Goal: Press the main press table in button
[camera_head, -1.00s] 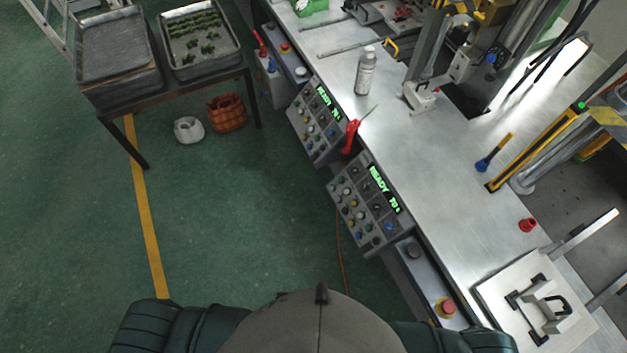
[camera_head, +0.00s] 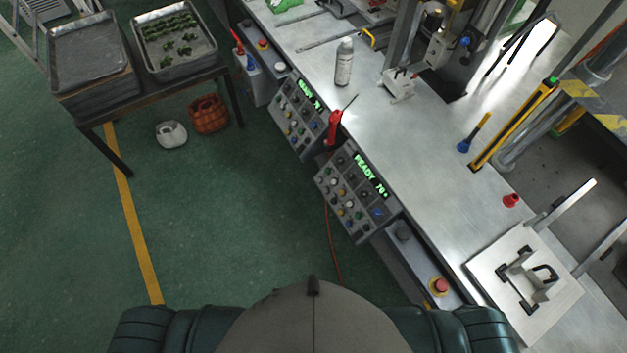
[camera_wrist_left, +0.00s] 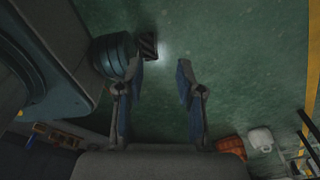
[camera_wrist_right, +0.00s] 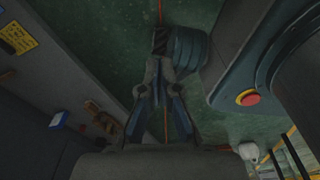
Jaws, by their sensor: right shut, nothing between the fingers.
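Two grey button panels are fixed along the front edge of the metal bench. The nearer panel (camera_head: 350,190) has a green lit "READY" display and several small coloured buttons. The farther panel (camera_head: 298,118) looks alike. Labels on single buttons are too small to read, so I cannot tell which one is the table in button. My left gripper (camera_wrist_left: 161,70) is open and empty over the green floor in the left wrist view. My right gripper (camera_wrist_right: 160,68) is shut and empty in the right wrist view. Neither gripper shows in the head view; both are apart from the panels.
A red emergency button (camera_head: 440,286) sits on a box at the bench front. A red-handled screwdriver (camera_head: 334,128) lies between the panels, its tip over the bench (camera_head: 430,160). A bottle (camera_head: 344,64) stands behind. A tray table (camera_head: 150,95) stands left; open floor lies between.

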